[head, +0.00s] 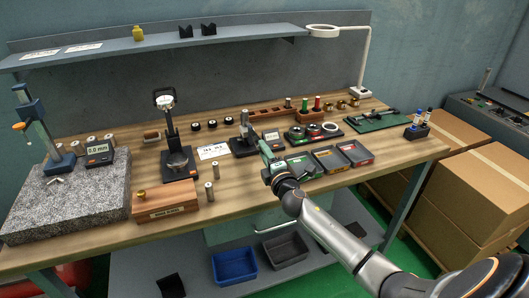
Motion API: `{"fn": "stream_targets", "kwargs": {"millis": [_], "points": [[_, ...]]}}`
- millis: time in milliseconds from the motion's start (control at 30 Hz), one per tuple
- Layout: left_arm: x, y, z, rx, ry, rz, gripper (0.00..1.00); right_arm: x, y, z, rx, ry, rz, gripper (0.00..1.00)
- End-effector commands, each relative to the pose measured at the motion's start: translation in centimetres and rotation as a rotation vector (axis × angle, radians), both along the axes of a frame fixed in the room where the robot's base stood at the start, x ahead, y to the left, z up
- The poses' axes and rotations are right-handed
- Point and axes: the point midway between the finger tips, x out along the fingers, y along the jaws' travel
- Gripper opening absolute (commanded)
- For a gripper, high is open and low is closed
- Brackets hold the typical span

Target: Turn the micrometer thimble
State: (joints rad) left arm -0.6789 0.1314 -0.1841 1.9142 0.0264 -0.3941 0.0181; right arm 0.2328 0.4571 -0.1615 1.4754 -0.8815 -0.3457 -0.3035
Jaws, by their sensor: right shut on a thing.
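The micrometer (243,146) sits in a dark stand near the middle of the bench, with a small digital readout (271,136) beside it. My right gripper (265,150) reaches in from the lower right, at the right-hand side of the micrometer. It is shut on the thimble end, which its jaws and wrist mostly hide. The thimble's marks are too small to read. My left gripper is not in view.
Green, grey and red bins (328,159) lie just right of my gripper. A dial gauge stand (178,165) and a wooden block (173,201) stand to the left. A granite plate (70,205) fills the left end. The front middle edge is mostly clear.

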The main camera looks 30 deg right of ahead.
Motion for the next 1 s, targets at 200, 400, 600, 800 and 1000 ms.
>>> {"fn": "stream_targets", "kwargs": {"millis": [200,400,600,800,1000], "points": [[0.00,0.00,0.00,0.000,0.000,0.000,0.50,0.01,0.03,-0.04,-0.006,0.002,0.000,0.00],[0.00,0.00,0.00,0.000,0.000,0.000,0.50,-0.01,0.02,-0.04,-0.005,0.002,0.000,0.00],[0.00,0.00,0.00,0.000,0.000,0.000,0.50,-0.01,0.02,-0.03,-0.004,0.002,0.000,0.60],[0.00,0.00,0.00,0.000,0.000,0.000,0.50,0.00,0.02,-0.03,-0.004,0.002,0.000,0.68],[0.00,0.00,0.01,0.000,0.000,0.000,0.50,-0.32,0.08,-0.05,-0.004,0.002,0.000,0.68]]}}
